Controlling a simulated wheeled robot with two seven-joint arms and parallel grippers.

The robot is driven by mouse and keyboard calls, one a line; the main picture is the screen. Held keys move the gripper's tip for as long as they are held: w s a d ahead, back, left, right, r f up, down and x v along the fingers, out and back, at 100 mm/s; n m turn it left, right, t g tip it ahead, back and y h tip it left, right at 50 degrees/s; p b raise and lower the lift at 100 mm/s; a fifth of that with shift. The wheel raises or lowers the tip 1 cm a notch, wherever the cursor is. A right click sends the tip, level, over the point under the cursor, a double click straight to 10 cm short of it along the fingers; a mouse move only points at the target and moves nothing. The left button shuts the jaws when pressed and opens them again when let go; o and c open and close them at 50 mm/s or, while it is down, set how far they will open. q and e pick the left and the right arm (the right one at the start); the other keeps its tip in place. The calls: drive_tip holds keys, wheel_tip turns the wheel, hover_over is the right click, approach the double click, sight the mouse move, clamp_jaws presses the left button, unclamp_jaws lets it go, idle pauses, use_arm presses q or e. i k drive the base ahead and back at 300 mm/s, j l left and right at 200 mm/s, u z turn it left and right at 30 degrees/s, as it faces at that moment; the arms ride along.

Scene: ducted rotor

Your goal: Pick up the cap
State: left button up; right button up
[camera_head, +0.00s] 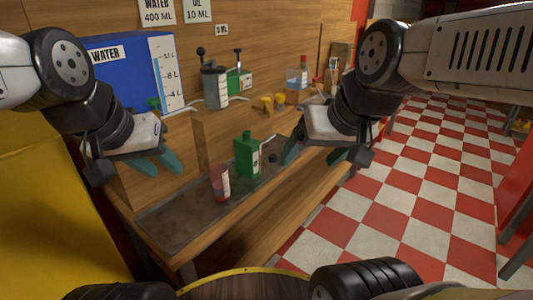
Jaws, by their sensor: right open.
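A small dark round piece (272,157), which may be the cap, lies on the bench just right of the green bottle; it is too small to identify surely. The green bottle (247,158) stands upright with a green top on its neck. My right gripper (314,158) is open and empty, to the right of the dark piece and apart from it. My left gripper (163,166) is at the left, above the bench, with its teal fingers apart and nothing between them.
A blue water tank (125,72), a grey canister (215,87) and yellow pieces (279,99) stand behind. The mat's left part is clear. Checkered floor (410,190) lies right.

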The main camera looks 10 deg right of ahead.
sight(272, 158)
drive_tip(key=i+l+u, duration=0.4)
drive_tip(key=l, duration=0.25)
drive_tip(key=i+l+u, duration=0.2)
drive_tip(key=l, duration=0.2)
drive_tip(key=i+l+u, duration=0.1)
drive_tip(key=l+u, duration=0.15)
drive_tip(key=l, duration=0.15)
